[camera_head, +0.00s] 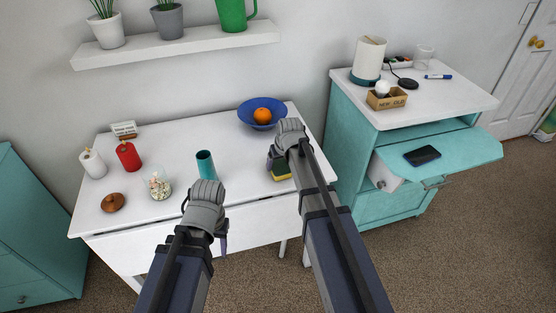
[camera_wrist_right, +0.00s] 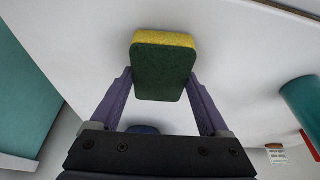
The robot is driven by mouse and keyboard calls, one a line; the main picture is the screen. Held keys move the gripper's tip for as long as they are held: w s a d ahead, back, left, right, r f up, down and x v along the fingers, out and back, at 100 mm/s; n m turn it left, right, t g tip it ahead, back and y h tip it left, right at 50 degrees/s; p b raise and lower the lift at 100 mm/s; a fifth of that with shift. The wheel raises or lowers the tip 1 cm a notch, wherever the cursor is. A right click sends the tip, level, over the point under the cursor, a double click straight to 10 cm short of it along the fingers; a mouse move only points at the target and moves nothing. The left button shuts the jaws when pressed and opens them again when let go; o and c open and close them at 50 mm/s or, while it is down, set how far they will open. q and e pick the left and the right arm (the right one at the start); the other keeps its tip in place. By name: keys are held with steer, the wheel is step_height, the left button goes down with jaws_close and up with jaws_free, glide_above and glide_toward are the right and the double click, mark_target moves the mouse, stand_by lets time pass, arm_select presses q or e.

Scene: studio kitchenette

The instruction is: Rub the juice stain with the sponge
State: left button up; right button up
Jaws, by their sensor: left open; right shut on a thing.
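The sponge (camera_wrist_right: 164,72), yellow with a dark green face, is held between the fingers of my right gripper (camera_head: 279,163). In the head view only part of the sponge (camera_head: 282,177) shows, under the gripper and low over the right part of the white table (camera_head: 230,200). I cannot tell whether it touches the tabletop. My left gripper (camera_head: 204,222) is open and empty at the table's front edge, near the teal cup. I cannot make out the juice stain in either view; my right gripper and arm hide part of the table.
A blue bowl (camera_head: 247,107) with an orange (camera_head: 262,116) stands behind my right gripper. The teal cup (camera_head: 206,165), a glass jar (camera_head: 160,187), a red bottle (camera_head: 129,156) and a brown lid (camera_head: 113,202) stand to the left. A teal cabinet (camera_head: 350,150) with an open drawer is at right.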

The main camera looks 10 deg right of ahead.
steer(key=shift+s, duration=0.8)
steer(key=shift+s+d, duration=0.2)
steer(key=w, duration=0.2)
steer(key=shift+w+a, duration=0.2)
steer(key=shift+w, duration=0.1)
steer(key=shift+w+a, duration=0.1)
steer(key=shift+w, duration=3.55)
steer(key=shift+w+r, duration=0.25)
step_height(320, 180, up, 4)
steer(key=p, duration=0.4)
steer(key=shift+s+f, duration=0.15)
steer(key=shift+f, duration=0.05)
arm_select(q)
step_height(320, 180, up, 8)
steer(key=w+p, duration=0.1)
steer(key=p, duration=0.2)
steer(key=shift+w+d+f, duration=0.25)
steer(key=shift+w+d, duration=0.05)
steer(key=shift+w, duration=0.1)
arm_select(e)
step_height(320, 180, up, 4)
steer(key=shift+f+t, duration=0.2)
steer(key=shift+t, duration=0.1)
arm_select(q)
steer(key=shift+f, duration=0.1)
arm_select(e)
steer(key=shift+f, duration=0.1)
